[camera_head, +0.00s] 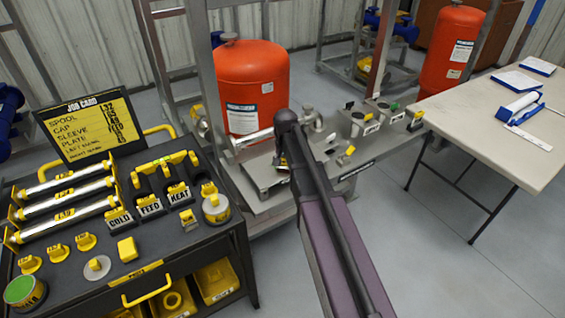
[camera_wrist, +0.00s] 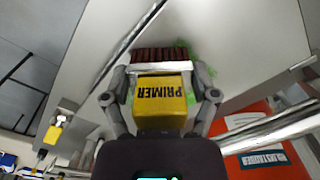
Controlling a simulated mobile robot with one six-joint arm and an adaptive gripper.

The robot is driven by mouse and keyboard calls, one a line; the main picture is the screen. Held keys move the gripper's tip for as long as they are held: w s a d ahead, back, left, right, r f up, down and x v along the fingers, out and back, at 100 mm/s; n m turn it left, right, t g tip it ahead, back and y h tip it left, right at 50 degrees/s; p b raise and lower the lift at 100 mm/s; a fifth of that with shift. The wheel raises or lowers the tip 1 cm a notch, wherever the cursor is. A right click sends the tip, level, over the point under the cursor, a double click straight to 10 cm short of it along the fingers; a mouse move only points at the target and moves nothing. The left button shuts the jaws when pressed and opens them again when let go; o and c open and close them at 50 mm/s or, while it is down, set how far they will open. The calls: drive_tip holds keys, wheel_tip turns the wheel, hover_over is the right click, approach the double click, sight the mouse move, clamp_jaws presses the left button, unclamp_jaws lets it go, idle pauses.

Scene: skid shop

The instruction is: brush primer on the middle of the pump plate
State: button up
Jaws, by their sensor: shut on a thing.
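My gripper (camera_wrist: 161,82) is shut on a yellow block marked PRIMER (camera_wrist: 160,95), the handle of a brush with a pale band and dark red bristles (camera_wrist: 160,55). The bristles point at a flat grey surface (camera_wrist: 235,40), seemingly the pump plate. Green patches (camera_wrist: 182,48) show around the brush; whether the bristles touch cannot be told. In the head view the plate (camera_head: 255,181) lies on the skid, partly behind my arm, and the brush is mostly hidden. An open tin with green inside (camera_head: 25,288) stands on the cart's front left corner.
The black cart (camera_head: 190,240) at left carries a job card (camera_head: 88,125), several silver spools and yellow-handled parts. Orange tanks (camera_head: 252,85) stand behind the skid. A metal pipe (camera_wrist: 270,130) runs close at right in the wrist view. A table (camera_head: 490,120) stands right; floor between is clear.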

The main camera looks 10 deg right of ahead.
drive_tip(key=shift+s+d, duration=0.1)
drive_tip(key=shift+s, duration=0.3)
drive_tip(key=shift+w+d, duration=0.1)
drive_tip(key=shift+d, duration=0.05)
drive_tip(key=shift+w+d, duration=0.25)
drive_tip(key=shift+d, duration=0.4)
drive_tip(key=shift+w, duration=0.1)
drive_tip(key=shift+w+a, duration=0.3)
drive_tip(key=shift+w, duration=0.45)
drive_tip(key=shift+w+a, duration=0.25)
drive_tip(key=shift+w, duration=0.5)
drive_tip(key=shift+w, duration=0.1)
drive_tip(key=shift+w+a, duration=0.3)
drive_tip(key=shift+w, duration=0.45)
drive_tip(key=shift+w+a, duration=0.25)
drive_tip(key=shift+w, duration=0.5)
drive_tip(key=shift+w+a, duration=0.3)
drive_tip(key=shift+w, duration=0.5)
drive_tip(key=shift+w+a, duration=0.25)
drive_tip(key=shift+w, duration=0.5)
